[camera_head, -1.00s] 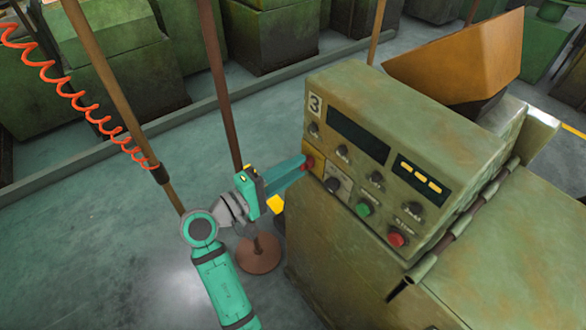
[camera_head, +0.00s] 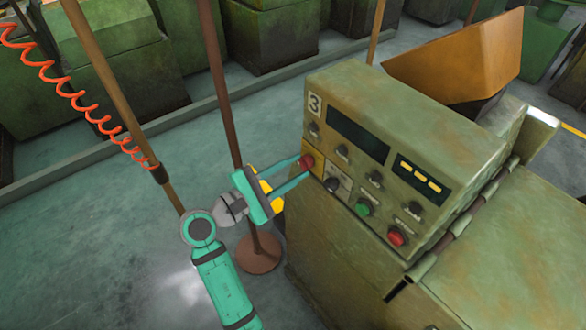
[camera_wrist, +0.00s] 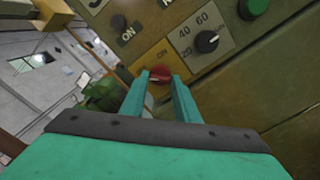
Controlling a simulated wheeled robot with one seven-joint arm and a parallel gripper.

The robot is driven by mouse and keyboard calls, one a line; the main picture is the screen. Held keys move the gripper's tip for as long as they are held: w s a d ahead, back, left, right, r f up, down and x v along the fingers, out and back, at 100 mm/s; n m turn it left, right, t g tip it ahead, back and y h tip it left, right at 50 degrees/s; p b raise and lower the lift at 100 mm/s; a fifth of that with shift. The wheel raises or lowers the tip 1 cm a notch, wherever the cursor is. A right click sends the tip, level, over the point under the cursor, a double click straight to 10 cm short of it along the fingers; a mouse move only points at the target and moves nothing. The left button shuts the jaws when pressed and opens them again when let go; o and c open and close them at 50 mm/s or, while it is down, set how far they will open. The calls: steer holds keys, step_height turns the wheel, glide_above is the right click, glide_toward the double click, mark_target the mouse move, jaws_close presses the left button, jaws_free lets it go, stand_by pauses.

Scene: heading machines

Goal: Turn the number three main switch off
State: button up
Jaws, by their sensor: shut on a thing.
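The machine's control box (camera_head: 400,150) carries a "3" plate (camera_head: 314,103) at its upper left corner. The red main switch knob (camera_head: 307,162) sits on a yellow plate at the left end of the panel's lower row. My gripper (camera_head: 303,167) reaches it from the left, with its two teal fingers on the knob. In the wrist view, the red knob (camera_wrist: 160,75) lies between the two fingertips (camera_wrist: 161,78), and the gripper is shut on it. The fingers hide part of the yellow plate, and its lettering is too small to read fully.
A black dial (camera_head: 331,185), a green button (camera_head: 363,208) and a red button (camera_head: 396,238) sit to the right along the lower row. A brown post (camera_head: 222,90) on a round base (camera_head: 259,253) stands close behind my gripper. An orange coiled hose (camera_head: 75,95) hangs at the left.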

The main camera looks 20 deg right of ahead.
steer(key=shift+a+n, duration=0.1)
steer(key=shift+n, duration=0.2)
steer(key=o, duration=1)
steer(key=shift+s, duration=0.1)
steer(key=shift+o, duration=0.2)
steer(key=v, duration=1)
steer(key=shift+a, duration=0.3)
steer(key=shift+s, duration=0.1)
